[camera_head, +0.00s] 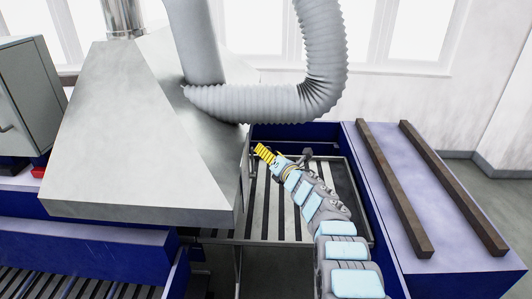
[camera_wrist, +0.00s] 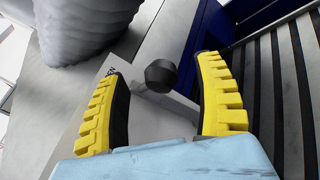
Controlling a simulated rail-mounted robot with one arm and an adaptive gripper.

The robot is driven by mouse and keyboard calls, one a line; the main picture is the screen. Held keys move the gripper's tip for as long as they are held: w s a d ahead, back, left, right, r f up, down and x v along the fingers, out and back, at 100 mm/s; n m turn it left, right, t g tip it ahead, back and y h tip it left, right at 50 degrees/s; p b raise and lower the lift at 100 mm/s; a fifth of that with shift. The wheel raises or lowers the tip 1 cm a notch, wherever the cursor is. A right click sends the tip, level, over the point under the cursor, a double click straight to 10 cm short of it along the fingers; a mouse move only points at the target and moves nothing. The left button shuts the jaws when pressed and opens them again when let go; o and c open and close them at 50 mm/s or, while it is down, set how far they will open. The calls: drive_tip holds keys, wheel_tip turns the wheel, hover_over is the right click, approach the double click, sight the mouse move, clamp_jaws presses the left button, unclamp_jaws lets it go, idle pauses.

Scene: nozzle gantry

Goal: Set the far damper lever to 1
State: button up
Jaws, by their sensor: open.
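My gripper (camera_head: 264,153) reaches away from the camera, beside the right edge of the metal hood (camera_head: 130,130), over the slatted bed. In the wrist view its two yellow ribbed fingers (camera_wrist: 162,90) are spread apart. A black faceted knob (camera_wrist: 161,75) shows in the gap between them, nearer the right finger, with clear space on both sides. I take it for a damper lever's knob. It stands before a pale grey metal panel. Small dark marks show on the panel by the left fingertip, too small to read. The lever's setting cannot be read.
A grey corrugated hose (camera_head: 270,100) loops above my gripper. The slatted bed (camera_head: 270,210) has a blue frame (camera_head: 365,190). To the right, a blue-sided platform carries two brown bars (camera_head: 395,190). A grey cabinet (camera_head: 28,95) stands at the far left.

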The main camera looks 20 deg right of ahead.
drive_tip(key=shift+w+a+b, duration=0.2)
drive_tip(key=shift+w+b, duration=0.1)
drive_tip(key=shift+w, duration=0.15)
drive_tip(key=shift+w+r, duration=0.1)
drive_tip(key=shift+w, duration=0.1)
clamp_jaws()
